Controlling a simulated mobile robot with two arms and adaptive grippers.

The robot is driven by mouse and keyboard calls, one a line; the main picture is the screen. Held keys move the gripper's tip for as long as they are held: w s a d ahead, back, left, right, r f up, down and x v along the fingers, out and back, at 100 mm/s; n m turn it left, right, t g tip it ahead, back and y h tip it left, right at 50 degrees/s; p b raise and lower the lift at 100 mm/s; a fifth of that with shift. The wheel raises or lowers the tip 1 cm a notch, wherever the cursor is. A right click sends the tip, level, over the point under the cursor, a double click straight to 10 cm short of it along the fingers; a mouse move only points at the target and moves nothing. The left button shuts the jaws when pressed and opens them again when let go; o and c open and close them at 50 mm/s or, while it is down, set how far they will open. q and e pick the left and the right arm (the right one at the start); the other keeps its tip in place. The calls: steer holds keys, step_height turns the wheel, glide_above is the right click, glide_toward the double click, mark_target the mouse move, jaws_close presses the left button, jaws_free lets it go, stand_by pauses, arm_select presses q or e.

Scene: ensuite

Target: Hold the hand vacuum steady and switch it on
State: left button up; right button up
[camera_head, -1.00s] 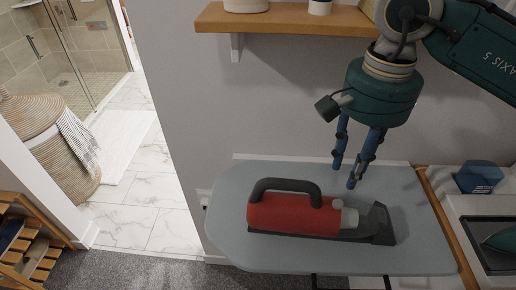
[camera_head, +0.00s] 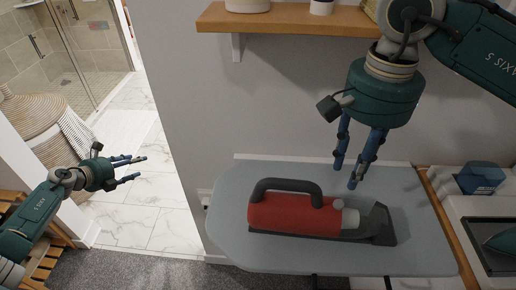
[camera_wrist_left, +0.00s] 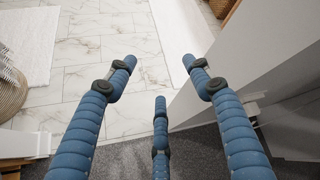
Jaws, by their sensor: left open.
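The red hand vacuum (camera_head: 295,215) lies on the grey-blue ironing board (camera_head: 232,240), its black handle arched on top and its dark nozzle to the right. A small grey knob shows near the nozzle end. My right gripper (camera_head: 354,177) hangs pointing down above and behind the vacuum's right part, apart from it; its blue fingers are spread and hold nothing visible. My left gripper (camera_head: 137,169) is at the left, over the marble floor, well away from the board. It is open and empty; its spread fingers also show in the left wrist view (camera_wrist_left: 158,75).
A wooden shelf (camera_head: 290,20) is on the wall above. At the right, a counter holds a blue box (camera_head: 479,177) and an iron (camera_head: 502,240). A woven basket (camera_head: 35,125) and wooden rack (camera_head: 45,262) stand left. A wall edge lies between my left gripper and the board.

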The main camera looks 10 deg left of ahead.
arm_select(q)
steer(key=w+d+r+m+t+h, duration=0.1)
steer(key=w+r+m, duration=0.1)
steer(key=r, duration=0.6)
steer(key=w+r+m+h, duration=0.1)
steer(key=w+r, duration=0.2)
steer(key=r, duration=0.5)
steer(key=s+d+r+m, duration=0.2)
steer(key=s+r+m, duration=0.15)
steer(key=r, duration=1.15)
steer(key=s+d+r+m, duration=0.15)
steer(key=r+m, duration=0.25)
steer(key=r, duration=1)
steer(key=s+d+f+m+g+h, duration=0.1)
steer(key=s+d+m+g+h, duration=0.2)
steer(key=d, duration=0.6)
steer(key=s+d+f+m+g+h, duration=0.1)
steer(key=s+d+m+g, duration=0.1)
steer(key=s+d, duration=0.5)
steer(key=m+g+y, duration=0.4)
steer(key=m+g, duration=0.1)
steer(key=m, duration=0.3)
glide_toward(280, 181)
steer(key=x, duration=1.1)
steer(key=shift+w+a+f, duration=0.1)
steer(key=shift+w+a, duration=0.2)
